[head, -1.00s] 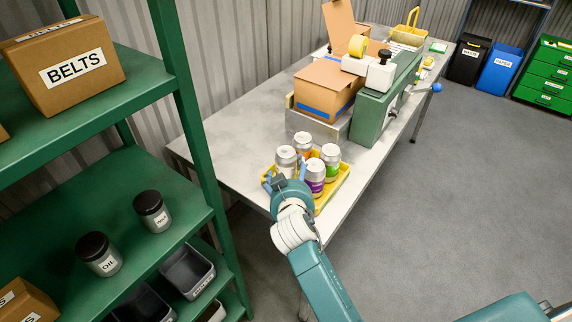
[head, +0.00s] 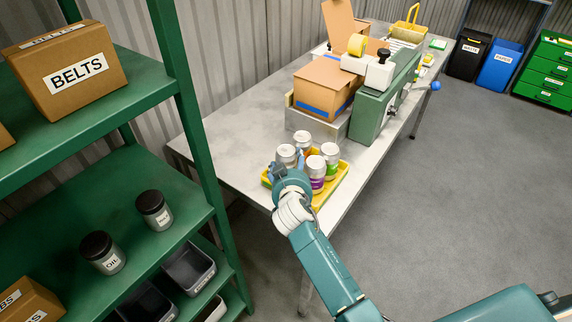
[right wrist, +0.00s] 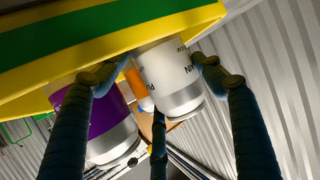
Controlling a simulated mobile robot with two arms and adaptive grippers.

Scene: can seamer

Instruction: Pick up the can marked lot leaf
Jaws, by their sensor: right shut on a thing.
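Several white-topped cans stand in a yellow tray (head: 330,186) at the near end of the table. The front-left can is plain white (head: 286,153); it also shows in the right wrist view (right wrist: 172,80). Beside it are a can with a purple band (head: 317,170), an orange-banded can (head: 302,139) and a green-banded can (head: 330,153). My right gripper (head: 291,164) is shut on the white can, its fingers around it in the right wrist view (right wrist: 155,75). Only parts of letters show on that can; I cannot read its lot mark. My left gripper is out of view.
Behind the tray stand an open cardboard box (head: 325,85) and a green can seamer (head: 375,105). A green shelf (head: 190,130) with a BELTS box (head: 75,72) and jars is at the left. Grey table top is clear left of the tray.

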